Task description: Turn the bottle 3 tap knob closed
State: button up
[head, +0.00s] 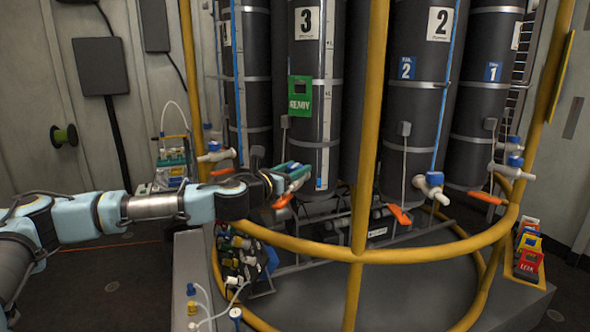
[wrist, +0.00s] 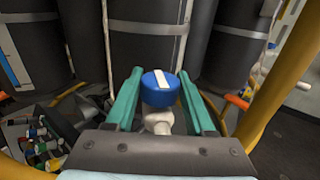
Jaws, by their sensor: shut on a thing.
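Bottle 3 (head: 301,70) is a dark cylinder with a white "3" label and a green tag, left of centre in the head view. My gripper (head: 296,174) is at its lower front, where it hides most of the tap. In the wrist view the tap knob (wrist: 160,88) is a round blue cap with a white stripe tilted slightly off the view's vertical. The white tap body (wrist: 158,122) shows below it. The teal fingers of my gripper (wrist: 160,92) are on both sides of the knob, shut on it.
A yellow rail (head: 367,120) stands upright right of my gripper, joined to a curved yellow rail (head: 420,252) below. Bottle 2 (head: 418,100) has its own blue-knobbed tap (head: 434,181). Orange levers (head: 398,214) hang nearby. A clutter of small parts (head: 238,258) lies below my gripper.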

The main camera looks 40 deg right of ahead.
grip_shut()
